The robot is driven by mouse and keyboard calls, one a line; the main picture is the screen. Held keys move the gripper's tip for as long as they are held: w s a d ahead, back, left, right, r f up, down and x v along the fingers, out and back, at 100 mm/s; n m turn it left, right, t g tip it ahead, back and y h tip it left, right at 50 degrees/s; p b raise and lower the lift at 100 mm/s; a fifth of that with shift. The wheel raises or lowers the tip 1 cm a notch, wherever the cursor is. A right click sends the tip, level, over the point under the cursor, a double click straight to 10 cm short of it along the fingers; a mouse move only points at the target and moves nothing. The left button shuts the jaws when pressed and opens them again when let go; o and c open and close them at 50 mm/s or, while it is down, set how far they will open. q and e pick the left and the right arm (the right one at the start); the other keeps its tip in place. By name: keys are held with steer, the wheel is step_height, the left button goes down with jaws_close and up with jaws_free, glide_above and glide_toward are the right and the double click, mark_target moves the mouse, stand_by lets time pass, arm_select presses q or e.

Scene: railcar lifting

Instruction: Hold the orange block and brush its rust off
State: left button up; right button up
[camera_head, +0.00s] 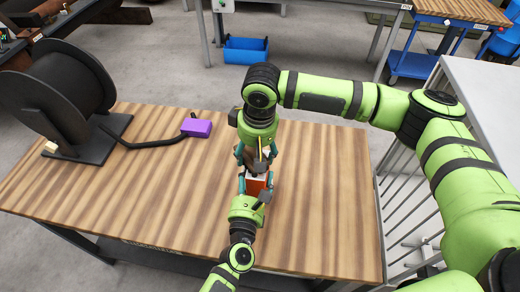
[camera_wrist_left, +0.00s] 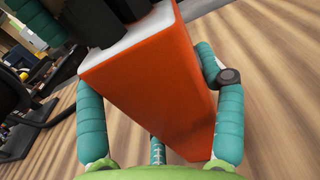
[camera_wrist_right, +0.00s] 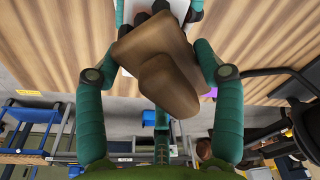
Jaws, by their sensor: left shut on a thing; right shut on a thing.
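The orange block (camera_head: 256,187) is held over the wooden table in my left gripper (camera_head: 256,195). In the left wrist view the orange block (camera_wrist_left: 150,85) is between the two teal fingers, its pale end face (camera_wrist_left: 150,30) turned away from the palm. My right gripper (camera_head: 253,160) is shut on a brush opposite it. In the right wrist view the brush's brown handle (camera_wrist_right: 165,70) is between the fingers. Dark bristles (camera_wrist_left: 100,22) reach the pale face and appear to touch it. The brush and fingers hide part of that face; I cannot make out rust.
On the wooden table (camera_head: 320,215), a purple box (camera_head: 196,127) joins by a black cable to a large black reel (camera_head: 62,95) at the left. The table's right side is clear. A grey railing and bench (camera_head: 485,90) stand at the right; a blue bin (camera_head: 245,50) is behind.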

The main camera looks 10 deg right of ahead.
steer(key=s+d, duration=0.2)
steer(key=d, duration=0.1)
steer(key=a, duration=0.1)
steer(key=w+a, duration=0.1)
steer(key=a, duration=0.1)
steer(key=shift+w+a+f, duration=0.1)
steer(key=shift+w+a, duration=0.1)
steer(key=s+d+r, duration=0.1)
steer(key=d+r, duration=0.2)
steer(key=r, duration=0.5)
steer(key=shift+s+d+r, duration=0.15)
steer(key=shift+d+r, duration=0.1)
steer(key=shift+d, duration=0.1)
stand_by(0.4)
stand_by(0.3)
arm_select(q)
steer(key=o, duration=1.7)
steer(key=shift+c, duration=0.2)
